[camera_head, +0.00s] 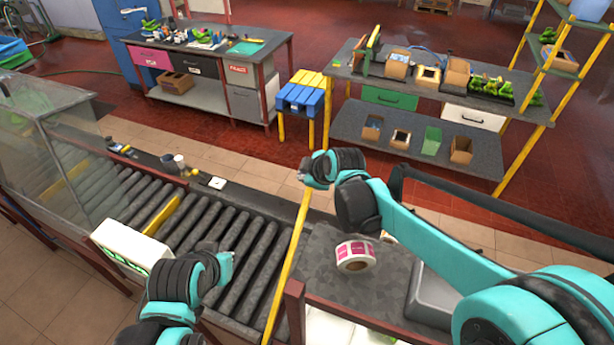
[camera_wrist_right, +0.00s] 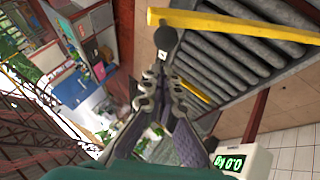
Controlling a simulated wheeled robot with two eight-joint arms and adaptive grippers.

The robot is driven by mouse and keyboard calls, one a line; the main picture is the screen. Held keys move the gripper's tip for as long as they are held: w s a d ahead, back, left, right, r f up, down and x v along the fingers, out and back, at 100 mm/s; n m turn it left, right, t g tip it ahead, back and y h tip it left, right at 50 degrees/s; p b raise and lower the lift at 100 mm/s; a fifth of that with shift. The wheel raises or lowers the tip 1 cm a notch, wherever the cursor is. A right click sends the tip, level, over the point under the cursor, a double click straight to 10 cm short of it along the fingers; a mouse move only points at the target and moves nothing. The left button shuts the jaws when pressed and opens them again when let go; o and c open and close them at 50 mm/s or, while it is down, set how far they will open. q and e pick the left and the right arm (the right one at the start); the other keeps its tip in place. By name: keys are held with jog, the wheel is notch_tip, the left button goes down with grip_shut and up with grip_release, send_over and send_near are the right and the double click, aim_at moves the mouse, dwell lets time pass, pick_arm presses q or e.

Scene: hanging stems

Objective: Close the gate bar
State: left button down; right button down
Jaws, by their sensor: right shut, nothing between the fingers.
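A long yellow bar (camera_head: 288,262) runs along the right end of the roller conveyor, from near my right gripper down to the front. In the right wrist view a yellow bar (camera_wrist_right: 240,25) crosses the top, above the rollers. A shorter yellow bar (camera_head: 162,215) lies across the rollers further left. My right gripper (camera_head: 305,179) is shut and empty at the far end of the long bar; I cannot tell whether it touches it. It shows in the wrist view (camera_wrist_right: 160,72) just below the bar. My left gripper (camera_head: 227,262) is over the front rollers; its fingers are unclear.
A label roll (camera_head: 355,256) stands on the grey counter (camera_head: 325,282). A clear guard (camera_head: 50,135) covers the left end. A weight display (camera_wrist_right: 229,162) shows in the wrist view.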

jog(key=shift+w+d+f, duration=0.2)
jog(key=shift+d+f, duration=0.05)
jog(key=shift+f, duration=0.25)
jog(key=shift+w+d+f, duration=0.2)
jog(key=shift+d+f, duration=0.05)
jog(key=shift+f, duration=0.2)
jog(key=shift+s, duration=0.1)
